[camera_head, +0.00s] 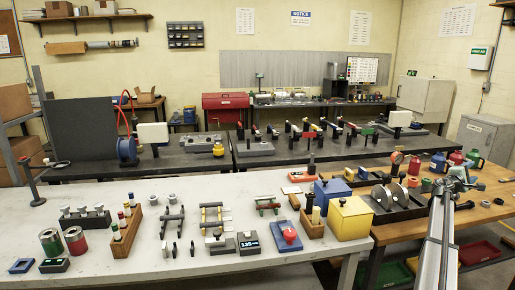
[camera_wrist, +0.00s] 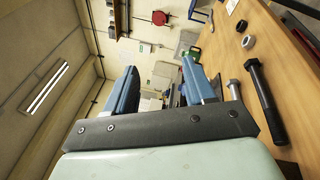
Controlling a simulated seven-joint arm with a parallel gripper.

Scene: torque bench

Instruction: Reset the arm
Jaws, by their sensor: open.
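My gripper (camera_wrist: 161,88) shows in the wrist view with its two blue fingers spread apart and nothing between them. The view is turned on its side, and the wooden bench top (camera_wrist: 215,45) runs up its right part. In the head view my gripper (camera_head: 459,181) is small and dark, at the far end of my pale arm over the wooden bench on the right. Its fingers are too small to tell apart there. It appears to be above the bench, not holding anything.
A dark bolt (camera_wrist: 265,98) and a grey bolt (camera_wrist: 236,92) are beside the gripper in the wrist view, with nuts (camera_wrist: 248,42) farther off. In the head view a yellow box (camera_head: 350,218) and a dark rack with round discs (camera_head: 383,198) stand left of my arm.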

